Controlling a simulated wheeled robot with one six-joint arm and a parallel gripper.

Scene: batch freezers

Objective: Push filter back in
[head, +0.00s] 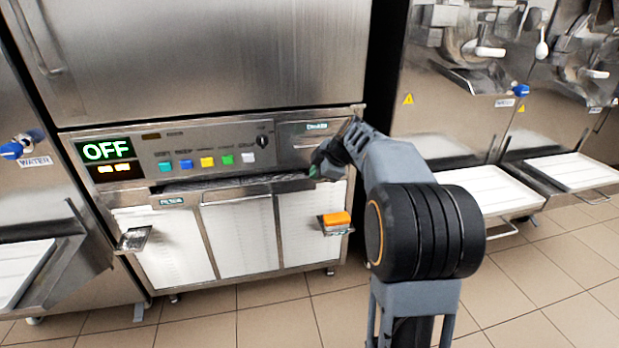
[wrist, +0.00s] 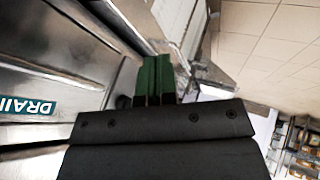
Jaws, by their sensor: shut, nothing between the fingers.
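The filter (head: 240,185) shows in the head view as a wide dark strip under the control panel of the middle freezer, above the white louvred panels. A small label reading FILTER (head: 172,201) sits just below its left part. I cannot tell exactly how far it sticks out. My gripper (head: 315,172) is at the strip's right end, close to the freezer front; I cannot tell whether it touches. In the wrist view my gripper (wrist: 153,75) has its green fingers together with nothing between them. The filter is not clearly seen in the wrist view.
The control panel (head: 200,155) has an OFF display and coloured buttons. A metal holder (head: 133,238) juts out at left, and another holds an orange sponge (head: 337,220) at right. White trays (head: 488,190) stick out from the machines on the right. Tiled floor in front is clear.

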